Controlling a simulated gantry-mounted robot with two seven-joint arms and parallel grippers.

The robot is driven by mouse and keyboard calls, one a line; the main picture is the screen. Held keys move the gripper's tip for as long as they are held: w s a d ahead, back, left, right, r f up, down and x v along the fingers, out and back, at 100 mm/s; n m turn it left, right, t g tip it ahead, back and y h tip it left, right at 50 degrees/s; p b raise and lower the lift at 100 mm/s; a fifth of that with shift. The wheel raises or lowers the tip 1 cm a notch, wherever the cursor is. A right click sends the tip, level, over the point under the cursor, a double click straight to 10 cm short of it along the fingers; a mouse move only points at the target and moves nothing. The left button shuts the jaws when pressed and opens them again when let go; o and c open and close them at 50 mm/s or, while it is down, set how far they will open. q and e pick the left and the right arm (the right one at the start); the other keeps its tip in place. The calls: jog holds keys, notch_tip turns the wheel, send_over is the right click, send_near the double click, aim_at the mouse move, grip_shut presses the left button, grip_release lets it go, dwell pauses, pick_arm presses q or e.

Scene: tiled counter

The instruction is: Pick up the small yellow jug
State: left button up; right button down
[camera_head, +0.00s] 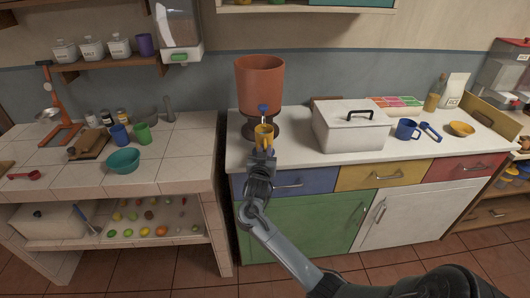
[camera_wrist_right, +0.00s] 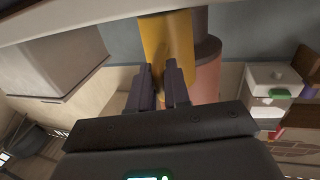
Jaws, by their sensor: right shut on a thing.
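The small yellow jug (camera_head: 264,131) is at the front edge of the white counter, in front of the orange dispenser's blue tap. My right gripper (camera_head: 265,150) reaches up to it from the front. In the right wrist view the jug (camera_wrist_right: 168,42) fills the space beyond the fingertips, and the gripper (camera_wrist_right: 158,78) is shut on its near part. I cannot tell whether the jug touches the counter. My left gripper is not in view.
The orange dispenser (camera_head: 260,85) stands right behind the jug. A white lidded box (camera_head: 348,130) is to the right, with a blue mug (camera_head: 407,129) and yellow bowl (camera_head: 462,129) beyond. A tiled counter (camera_head: 185,150) with a teal bowl (camera_head: 123,161) is at left.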

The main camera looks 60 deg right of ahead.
jog(key=shift+a+r, duration=0.25)
jog(key=shift+r, duration=0.05)
jog(key=p+v, duration=0.2)
jog(key=v, duration=1.5)
jog(key=shift+a, duration=0.25)
jog(key=c, duration=1.6)
grip_release()
grip_shut()
jog(key=shift+s+f, duration=0.1)
